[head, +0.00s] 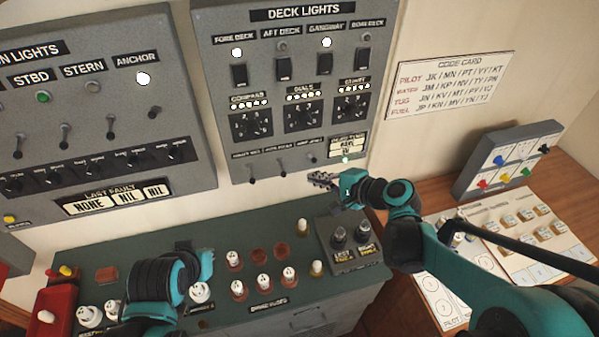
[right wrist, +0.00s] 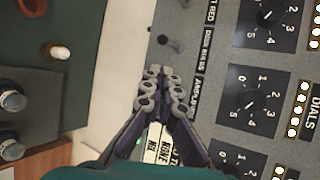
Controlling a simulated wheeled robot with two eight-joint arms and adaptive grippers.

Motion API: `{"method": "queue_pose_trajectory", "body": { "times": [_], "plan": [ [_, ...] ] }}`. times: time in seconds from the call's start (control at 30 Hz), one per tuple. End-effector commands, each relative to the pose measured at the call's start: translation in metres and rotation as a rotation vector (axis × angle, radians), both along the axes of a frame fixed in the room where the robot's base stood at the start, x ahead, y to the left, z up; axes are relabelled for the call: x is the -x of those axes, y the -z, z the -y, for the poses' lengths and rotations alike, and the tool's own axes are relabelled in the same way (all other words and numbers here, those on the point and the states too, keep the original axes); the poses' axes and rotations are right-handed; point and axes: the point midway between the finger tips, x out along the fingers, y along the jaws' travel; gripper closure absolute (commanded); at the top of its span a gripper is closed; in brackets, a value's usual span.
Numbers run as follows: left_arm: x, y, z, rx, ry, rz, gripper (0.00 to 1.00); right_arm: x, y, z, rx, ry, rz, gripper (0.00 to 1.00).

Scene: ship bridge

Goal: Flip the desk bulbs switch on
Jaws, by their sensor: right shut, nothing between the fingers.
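The desk bulbs switch (head: 281,172) is the middle of 3 small toggles along the lower edge of the grey deck lights panel (head: 215,100); its lever appears to point down. In the right wrist view the desk bulbs toggle (right wrist: 172,43) stands by its label, just beyond my fingertips. My right gripper (head: 318,180) is shut and empty, in front of the panel's lower right; it also shows in the right wrist view (right wrist: 160,78). It is to the right of the desk bulbs toggle, apparently apart from it. My left gripper's fingers are out of view.
Neighbouring toggles stand close on both sides, the left one (head: 251,180) and the right one (head: 312,160). Rotary dials (head: 300,115) sit above. Below is a green console (head: 240,315) with several knobs and a two-knob block (head: 350,245). A wooden desk (head: 565,180) is at right.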

Motion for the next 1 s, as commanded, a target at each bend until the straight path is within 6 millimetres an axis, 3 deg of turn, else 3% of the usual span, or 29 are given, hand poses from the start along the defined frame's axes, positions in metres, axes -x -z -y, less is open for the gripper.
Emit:
{"method": "queue_pose_trajectory", "body": {
  "times": [0.5,1.0],
  "plan": [
    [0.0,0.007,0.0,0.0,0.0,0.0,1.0,-0.055,0.037,-0.049,0.001,-0.003,0.0,1.0],
    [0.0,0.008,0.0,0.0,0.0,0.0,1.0,-0.065,0.043,-0.057,0.001,0.0,0.001,1.0]
  ]
}}
